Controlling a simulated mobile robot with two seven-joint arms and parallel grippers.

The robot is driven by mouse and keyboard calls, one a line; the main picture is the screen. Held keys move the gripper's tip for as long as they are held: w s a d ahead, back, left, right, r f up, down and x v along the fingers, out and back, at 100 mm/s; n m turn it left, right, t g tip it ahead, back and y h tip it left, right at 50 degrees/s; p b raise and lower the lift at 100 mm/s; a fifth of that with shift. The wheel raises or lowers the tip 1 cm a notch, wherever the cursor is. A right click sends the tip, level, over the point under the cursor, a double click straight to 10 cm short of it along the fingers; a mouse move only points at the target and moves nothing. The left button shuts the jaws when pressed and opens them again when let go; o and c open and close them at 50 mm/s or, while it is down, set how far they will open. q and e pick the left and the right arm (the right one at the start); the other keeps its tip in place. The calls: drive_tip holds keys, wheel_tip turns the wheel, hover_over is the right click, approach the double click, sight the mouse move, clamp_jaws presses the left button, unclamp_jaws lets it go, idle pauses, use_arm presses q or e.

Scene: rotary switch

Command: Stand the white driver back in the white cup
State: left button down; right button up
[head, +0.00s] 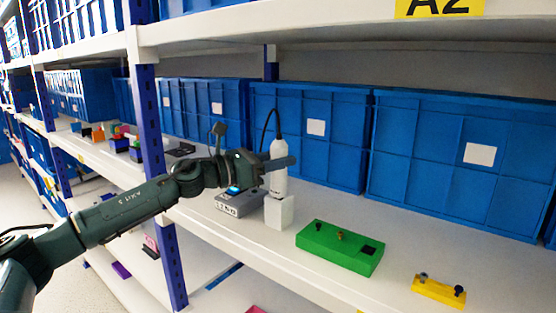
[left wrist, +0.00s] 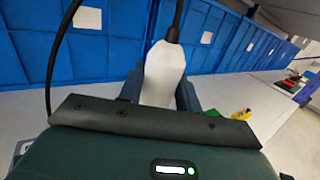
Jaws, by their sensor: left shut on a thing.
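The white driver (head: 279,183) stands about upright, with a black cable rising from its top. My left gripper (head: 284,163) is shut on its upper body. The white cup (head: 279,213) is a square white block on the shelf, directly under the driver. The driver's lower end meets the cup's top edge in the picture; I cannot tell how deep it sits, if at all. The left wrist view shows the driver (left wrist: 164,78) between the two dark fingers; its lower end and the cup are hidden there. My right gripper is not in view.
A grey box with a small lit display (head: 238,203) stands just left of the cup. A green block with knobs (head: 340,247) and a yellow block (head: 438,291) lie to the right. Blue bins (head: 312,133) line the back. A blue post (head: 150,140) rises left, behind my arm.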

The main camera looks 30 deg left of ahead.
use_arm(q)
drive_tip(key=shift+f, duration=0.1)
idle(0.5)
drive_tip(key=c, duration=0.9)
unclamp_jaws()
drive_tip(key=shift+f, duration=0.15)
